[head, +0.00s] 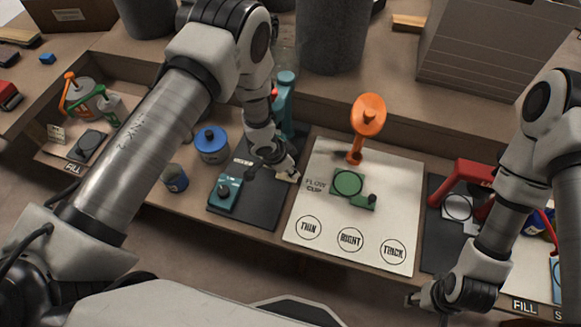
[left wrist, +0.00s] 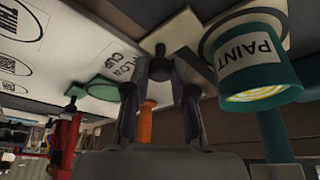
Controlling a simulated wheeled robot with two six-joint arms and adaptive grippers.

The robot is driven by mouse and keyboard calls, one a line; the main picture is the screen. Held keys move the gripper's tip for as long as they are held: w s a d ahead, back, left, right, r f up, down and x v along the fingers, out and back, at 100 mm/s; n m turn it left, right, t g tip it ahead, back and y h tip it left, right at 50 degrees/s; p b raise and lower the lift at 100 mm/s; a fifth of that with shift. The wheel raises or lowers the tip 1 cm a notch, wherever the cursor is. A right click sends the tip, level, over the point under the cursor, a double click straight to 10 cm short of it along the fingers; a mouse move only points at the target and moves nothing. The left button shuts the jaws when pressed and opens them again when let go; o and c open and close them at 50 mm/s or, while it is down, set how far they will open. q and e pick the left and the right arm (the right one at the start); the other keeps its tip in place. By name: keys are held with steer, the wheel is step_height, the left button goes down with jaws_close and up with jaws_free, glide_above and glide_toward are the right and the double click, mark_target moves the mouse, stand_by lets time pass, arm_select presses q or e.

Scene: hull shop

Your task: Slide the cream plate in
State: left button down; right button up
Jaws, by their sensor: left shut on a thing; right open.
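My left gripper (head: 284,170) is over the right side of the dark mat, in front of the teal stand (head: 286,100). It is shut on the dark knob of the cream plate (left wrist: 180,30), which shows between and beyond the fingers in the left wrist view. In the head view only a small cream edge (head: 294,177) shows beside the fingertips; the arm hides the rest. In the left wrist view a teal tin marked PAINT (left wrist: 250,62) is close to the plate on the right. Whether they touch I cannot tell. My right gripper (head: 425,301) is open and empty at the lower right.
The white FLOW CUP board (head: 300,232) lies right of the gripper, with an orange stand (head: 368,115) and a green piece (head: 348,182). A teal block (head: 226,192) sits on the dark mat (head: 262,205). A blue-lidded tin (head: 212,146) and red stand (head: 468,173) flank these.

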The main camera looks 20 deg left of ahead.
arm_select(q)
steer(key=c, duration=1)
jaws_free()
steer(key=shift+w+r, duration=0.2)
steer(key=shift+w, duration=0.1)
steer(key=shift+a+f, duration=0.1)
steer(key=shift+s, duration=0.1)
steer(key=v, duration=1.2)
